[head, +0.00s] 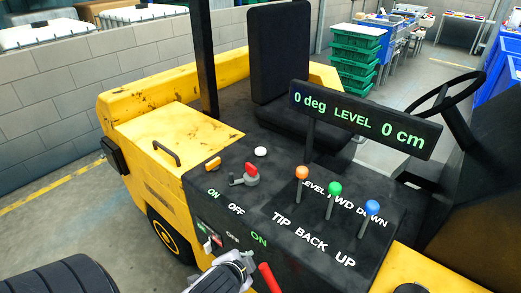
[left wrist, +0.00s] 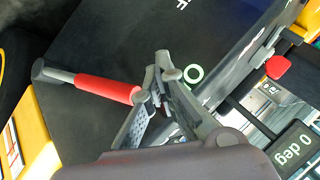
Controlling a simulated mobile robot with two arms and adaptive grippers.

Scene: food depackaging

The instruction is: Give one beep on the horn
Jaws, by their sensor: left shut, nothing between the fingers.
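The forklift's black control panel (head: 215,185) fills the middle of the head view. On its top are a white round button (head: 261,151), a red rotary knob (head: 250,172) on a grey base and an orange switch (head: 212,164). No label marks which of these is the horn. My left gripper (head: 246,258) is low in front of the panel's near face, below the button and knob. In the left wrist view its fingers (left wrist: 162,72) are together and empty, beside a red-gripped lever (left wrist: 105,88). That lever (head: 269,277) also shows in the head view. My right gripper is not seen.
Orange (head: 302,173), green (head: 335,188) and blue (head: 372,207) knobbed levers stand to the right, under a display (head: 365,120) reading 0 deg and 0 cm. A black seat (head: 290,125) and a steering wheel (head: 452,92) are behind. Space above the white button is clear.

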